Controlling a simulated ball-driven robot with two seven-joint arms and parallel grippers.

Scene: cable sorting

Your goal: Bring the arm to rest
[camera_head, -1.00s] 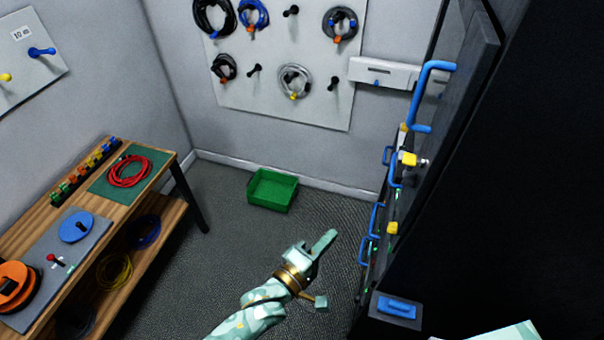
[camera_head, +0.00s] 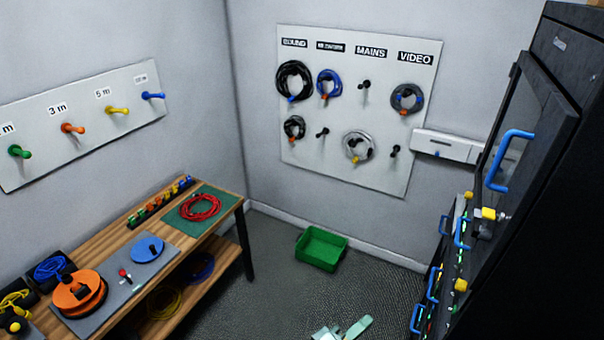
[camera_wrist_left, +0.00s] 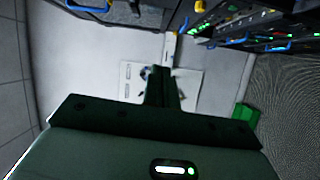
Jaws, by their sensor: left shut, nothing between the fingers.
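My left gripper (camera_head: 343,330) shows at the bottom edge of the head view, pale green, with only its end in the picture. It is over the grey floor, in front of the green bin, touching nothing that I can see. In the left wrist view the dark fingers of the left gripper (camera_wrist_left: 161,75) are together, with nothing between them. The rest of my left arm is cut off below the head view. My right gripper is in neither view.
A wooden workbench (camera_head: 120,254) with cable reels stands at the left. A green bin (camera_head: 320,249) is on the floor. A dark rack (camera_head: 530,200) with blue handles stands at the right.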

